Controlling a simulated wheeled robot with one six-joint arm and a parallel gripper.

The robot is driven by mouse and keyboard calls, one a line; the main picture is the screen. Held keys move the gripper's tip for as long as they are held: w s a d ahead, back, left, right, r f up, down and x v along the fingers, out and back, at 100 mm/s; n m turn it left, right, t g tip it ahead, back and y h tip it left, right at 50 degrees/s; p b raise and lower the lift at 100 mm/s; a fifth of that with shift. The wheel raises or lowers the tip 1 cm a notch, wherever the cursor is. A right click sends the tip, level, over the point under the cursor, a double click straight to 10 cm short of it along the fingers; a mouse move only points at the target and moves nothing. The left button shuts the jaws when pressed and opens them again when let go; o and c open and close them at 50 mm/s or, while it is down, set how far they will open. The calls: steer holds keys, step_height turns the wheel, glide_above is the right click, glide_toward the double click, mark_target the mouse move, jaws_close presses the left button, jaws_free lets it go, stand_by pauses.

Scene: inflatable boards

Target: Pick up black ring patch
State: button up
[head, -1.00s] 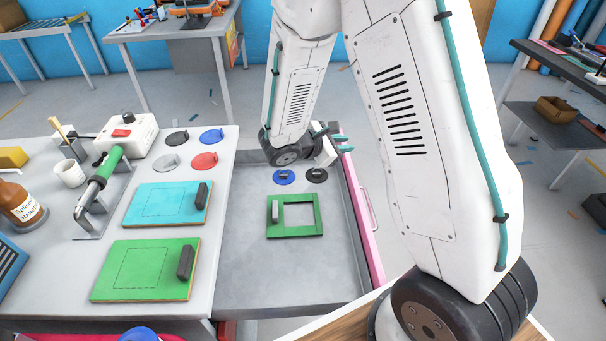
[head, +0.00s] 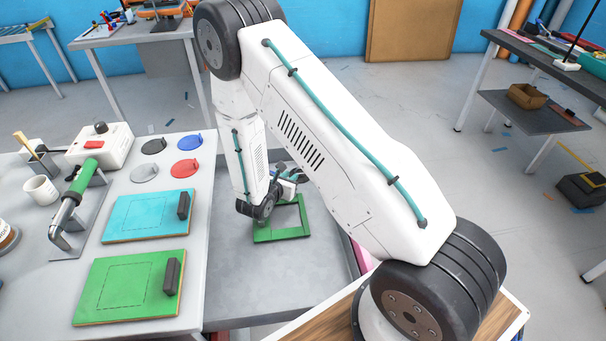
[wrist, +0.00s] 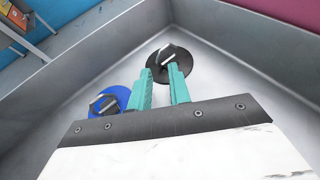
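In the wrist view a black round patch (wrist: 184,64) with an upright grip tab lies on the grey tray floor near the far corner. My gripper (wrist: 161,72) is open, its two teal fingers apart. The fingertips are at the near side of the black patch, with its tab just beyond them. I cannot tell whether they touch it. In the head view my gripper (head: 290,176) shows partly behind my arm, over the tray, and this black patch is hidden. Another black round patch (head: 153,146) lies on the left table.
A blue round patch (wrist: 96,106) lies left of my fingers. A green square frame (head: 304,232) lies on the tray (head: 240,290). The tray walls (wrist: 235,40) rise close around the corner. Blue and green boards (head: 128,285) lie on the left table.

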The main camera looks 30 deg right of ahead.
steer(key=x, duration=0.4)
steer(key=shift+f, duration=0.1)
jaws_close()
step_height(320, 180, up, 10)
stand_by(0.6)
